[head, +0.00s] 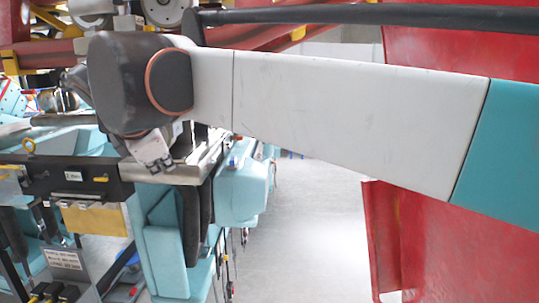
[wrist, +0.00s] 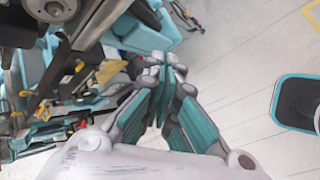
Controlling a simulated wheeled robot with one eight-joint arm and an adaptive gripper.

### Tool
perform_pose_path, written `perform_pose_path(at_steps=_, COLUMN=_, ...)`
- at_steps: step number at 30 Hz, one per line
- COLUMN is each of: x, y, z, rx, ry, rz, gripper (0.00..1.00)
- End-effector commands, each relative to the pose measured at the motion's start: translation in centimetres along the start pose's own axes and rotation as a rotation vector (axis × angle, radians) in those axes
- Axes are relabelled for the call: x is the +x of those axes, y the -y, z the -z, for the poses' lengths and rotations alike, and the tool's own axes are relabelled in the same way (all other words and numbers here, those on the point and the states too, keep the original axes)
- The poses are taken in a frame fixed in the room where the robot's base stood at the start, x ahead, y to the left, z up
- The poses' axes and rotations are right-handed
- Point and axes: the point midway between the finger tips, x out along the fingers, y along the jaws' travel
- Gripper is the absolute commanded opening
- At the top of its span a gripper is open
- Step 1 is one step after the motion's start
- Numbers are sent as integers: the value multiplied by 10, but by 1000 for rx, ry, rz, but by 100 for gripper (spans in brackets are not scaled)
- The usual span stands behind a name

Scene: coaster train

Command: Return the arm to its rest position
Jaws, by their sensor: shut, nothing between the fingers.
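My gripper (wrist: 162,72) shows in the wrist view with its teal-padded fingers brought together at the tips. It is shut and holds nothing. Below it in that view is pale floor, with the coaster train's parts to the left. In the head view my arm (head: 340,115) reaches across from the right edge to the upper left, with a dark rounded joint (head: 130,85) at its far end.
The coaster train's teal seats (head: 165,250) and a dark bar with a yellow handle (head: 80,178) fill the left. A red steel structure (head: 400,235) stands at the right. Grey floor (head: 310,220) lies clear between them. A dark teal-edged pad (wrist: 298,103) shows at the wrist view's right.

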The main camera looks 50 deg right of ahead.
Motion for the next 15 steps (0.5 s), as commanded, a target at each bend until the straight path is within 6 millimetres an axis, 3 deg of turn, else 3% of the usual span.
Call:
perform_pose_path(at_steps=1, x=22, y=36, z=11, rx=84, ry=-25, rz=11, gripper=0)
perform_pose_path(at_steps=15, x=148, y=281, z=103, rx=957, ry=-244, rz=200, gripper=0)
